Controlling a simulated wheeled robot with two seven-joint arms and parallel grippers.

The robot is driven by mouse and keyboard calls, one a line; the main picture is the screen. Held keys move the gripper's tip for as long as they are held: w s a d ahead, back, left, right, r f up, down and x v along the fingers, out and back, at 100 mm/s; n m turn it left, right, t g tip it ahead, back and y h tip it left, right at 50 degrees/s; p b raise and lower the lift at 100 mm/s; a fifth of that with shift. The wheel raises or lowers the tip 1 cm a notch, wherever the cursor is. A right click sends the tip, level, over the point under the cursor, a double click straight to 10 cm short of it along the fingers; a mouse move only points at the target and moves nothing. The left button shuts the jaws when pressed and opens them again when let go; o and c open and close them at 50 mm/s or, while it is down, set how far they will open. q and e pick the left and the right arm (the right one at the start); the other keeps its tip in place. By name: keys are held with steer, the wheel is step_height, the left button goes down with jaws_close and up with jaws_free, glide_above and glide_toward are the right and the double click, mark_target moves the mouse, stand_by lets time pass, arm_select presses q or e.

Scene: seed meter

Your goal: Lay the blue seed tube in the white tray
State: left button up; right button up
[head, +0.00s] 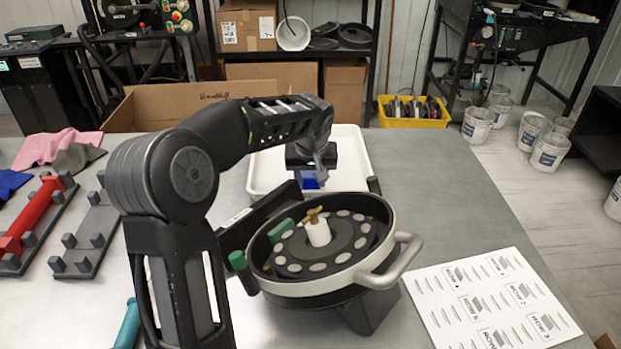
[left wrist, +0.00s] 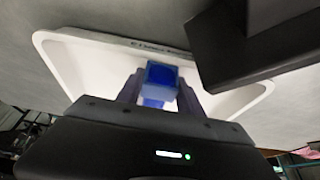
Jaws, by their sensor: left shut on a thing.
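The blue seed tube (head: 310,182) shows as a small blue patch under my left gripper (head: 312,172) in the head view. In the left wrist view the blue seed tube (left wrist: 160,76) sits between the two fingers of my left gripper (left wrist: 158,88), which is shut on it. The white tray (head: 358,150) lies on the table behind the seed meter. My left gripper and the tube are over the tray, whose rim (left wrist: 62,50) also shows in the wrist view. I cannot tell whether the tube touches the tray floor. My right gripper is not in view.
The round seed meter (head: 330,280) with a grey handle stands in front of the tray. A red tube (head: 30,218) lies in a rack at left, beside an empty dark rack (head: 84,240). A printed sheet (head: 490,300) lies at right. A cardboard box (head: 190,106) stands behind.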

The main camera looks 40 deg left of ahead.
arm_select(q)
steer(key=shift+f, duration=0.2)
steer(key=o, duration=1.4)
steer(key=shift+r, duration=0.1)
steer(key=shift+r, duration=0.1)
steer(key=shift+s+d+r, duration=0.1)
steer(key=shift+r, duration=0.45)
steer(key=v, duration=1.1)
steer(key=shift+d, duration=0.1)
steer(key=shift+s+f, duration=0.1)
steer(key=shift+f, duration=0.05)
